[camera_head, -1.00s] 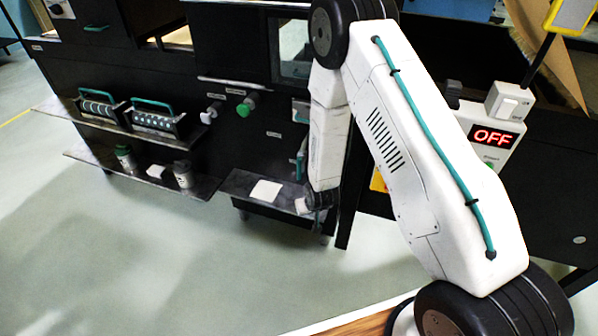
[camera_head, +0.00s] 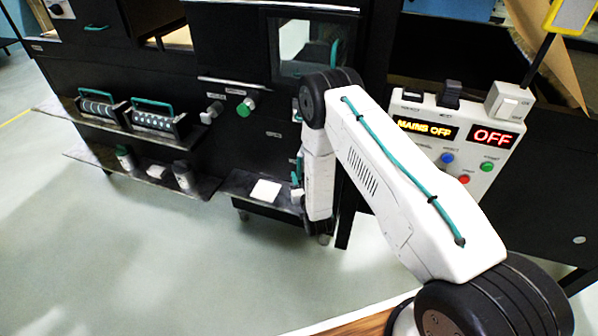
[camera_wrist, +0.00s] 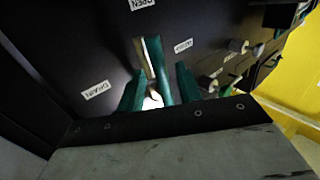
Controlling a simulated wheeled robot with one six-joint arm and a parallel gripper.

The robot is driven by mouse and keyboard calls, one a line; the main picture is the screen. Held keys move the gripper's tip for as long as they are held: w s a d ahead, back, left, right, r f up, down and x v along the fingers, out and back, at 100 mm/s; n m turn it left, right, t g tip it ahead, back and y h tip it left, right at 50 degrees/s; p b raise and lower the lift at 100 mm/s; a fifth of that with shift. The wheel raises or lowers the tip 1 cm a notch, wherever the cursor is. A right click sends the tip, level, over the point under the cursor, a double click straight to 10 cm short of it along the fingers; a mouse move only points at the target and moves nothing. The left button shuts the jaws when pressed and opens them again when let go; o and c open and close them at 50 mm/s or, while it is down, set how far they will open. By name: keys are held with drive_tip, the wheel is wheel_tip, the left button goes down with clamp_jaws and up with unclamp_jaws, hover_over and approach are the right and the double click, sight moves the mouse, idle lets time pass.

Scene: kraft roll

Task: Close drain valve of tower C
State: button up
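The wrist view shows a teal lever (camera_wrist: 158,70) on a dark panel, which looks like the drain valve handle. A label that seems to read DRAIN (camera_wrist: 95,90) is to its left, and one reading OPEN (camera_wrist: 142,4) is above it. My gripper (camera_wrist: 158,84) is open, with one teal finger on each side of the lever and gaps beside it. I cannot tell if either finger touches it. In the head view a teal handle (camera_head: 299,168) shows just left of my forearm; my arm hides most of the gripper there.
A grey ledge (camera_wrist: 180,155) lies close to the fingers in the wrist view. In the head view, a low shelf (camera_head: 235,183) bears a white sheet (camera_head: 266,190). A control box (camera_head: 460,145) shows MAINS OFF and OFF. The floor in front is clear.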

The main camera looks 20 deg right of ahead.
sight(300, 173)
drive_tip(key=shift+w, duration=1.6)
clamp_jaws()
